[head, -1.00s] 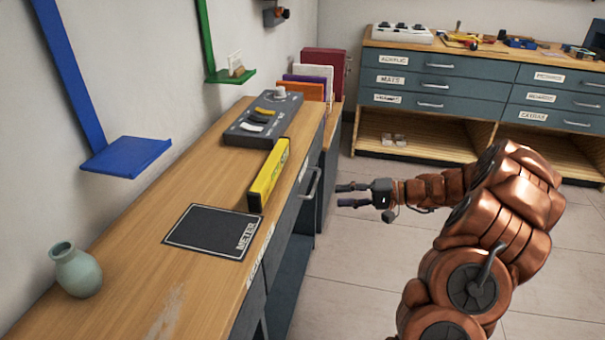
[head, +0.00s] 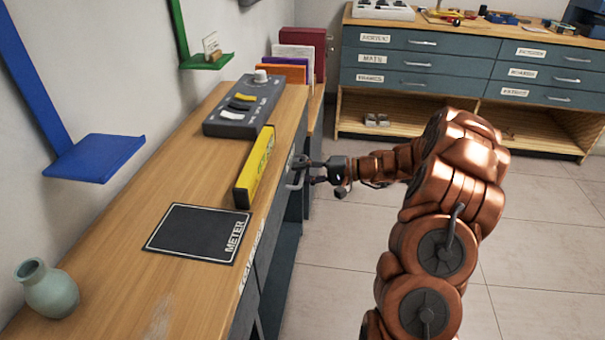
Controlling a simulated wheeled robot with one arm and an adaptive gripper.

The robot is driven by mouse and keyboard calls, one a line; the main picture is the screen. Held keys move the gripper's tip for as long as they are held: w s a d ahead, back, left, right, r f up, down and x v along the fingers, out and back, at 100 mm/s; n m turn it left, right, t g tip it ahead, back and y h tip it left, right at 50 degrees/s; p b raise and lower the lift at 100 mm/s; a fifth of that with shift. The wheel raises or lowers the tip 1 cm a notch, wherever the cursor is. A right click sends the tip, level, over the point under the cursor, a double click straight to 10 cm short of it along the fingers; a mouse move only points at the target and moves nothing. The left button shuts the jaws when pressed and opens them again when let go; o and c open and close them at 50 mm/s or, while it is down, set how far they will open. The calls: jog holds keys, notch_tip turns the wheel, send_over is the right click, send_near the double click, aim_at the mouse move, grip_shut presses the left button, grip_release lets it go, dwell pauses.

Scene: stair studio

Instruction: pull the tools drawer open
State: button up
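The long wooden bench (head: 185,185) on the left has dark drawer fronts along its right side. A drawer with a grey bar handle (head: 294,181) is beside the yellow box; its front looks flush with the bench. I cannot read its label from here, so I cannot tell if it says tools. My gripper (head: 308,170) is at this handle, reaching in from the right. Its dark fingers overlap the handle in the picture. The contact is too small to show whether the fingers are closed around it.
A labelled drawer cabinet (head: 450,75) stands at the back. The tiled floor (head: 530,240) on the right is clear.

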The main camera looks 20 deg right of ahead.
jog(key=shift+c, duration=0.4)
grip_shut()
dwell(0.4)
